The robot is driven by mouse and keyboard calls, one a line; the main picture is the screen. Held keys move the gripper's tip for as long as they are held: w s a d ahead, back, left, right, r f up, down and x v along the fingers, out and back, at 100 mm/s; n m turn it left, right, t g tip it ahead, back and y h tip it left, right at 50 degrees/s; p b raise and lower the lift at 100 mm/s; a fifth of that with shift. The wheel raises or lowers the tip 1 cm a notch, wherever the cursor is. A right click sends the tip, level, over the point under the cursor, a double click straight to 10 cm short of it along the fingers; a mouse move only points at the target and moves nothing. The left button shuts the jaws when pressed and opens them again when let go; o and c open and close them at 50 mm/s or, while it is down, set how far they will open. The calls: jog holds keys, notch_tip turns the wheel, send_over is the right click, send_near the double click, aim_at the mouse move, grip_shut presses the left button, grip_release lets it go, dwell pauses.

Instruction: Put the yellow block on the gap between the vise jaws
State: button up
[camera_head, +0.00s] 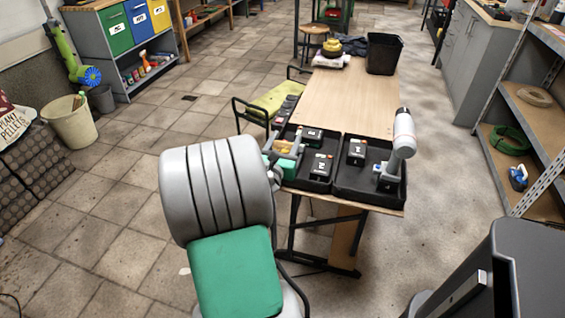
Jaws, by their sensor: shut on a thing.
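The yellow block (284,147) is small in the head view, at the near left corner of the workbench, just beyond my large grey and green arm. My gripper (289,146) shows as small grey parts around the block and is shut on it. A teal part (286,164) lies just below the block and may belong to the vise. My arm hides much of this spot. I cannot make out the vise jaws or the gap, nor whether the block touches them.
Black trays (343,188) on the near end of the workbench (350,98) hold numbered black boxes (357,149) and a tall grey-white tool (403,136). The bench's middle is clear. A black bin (383,52) stands at its far end. Shelving (532,115) is at right.

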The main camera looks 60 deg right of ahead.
jog(key=shift+w+d+f+b, duration=0.2)
jog(key=shift+w+f, duration=0.1)
jog(key=shift+f, duration=0.2)
jog(key=shift+w+d+f+b, duration=0.1)
jog(key=shift+w+d+f, duration=0.15)
jog(key=shift+f, duration=0.2)
jog(key=shift+w+f+b, duration=0.15)
jog(key=shift+f+b, duration=1.1)
jog(key=shift+f, duration=0.85)
jog(key=o, duration=1.5)
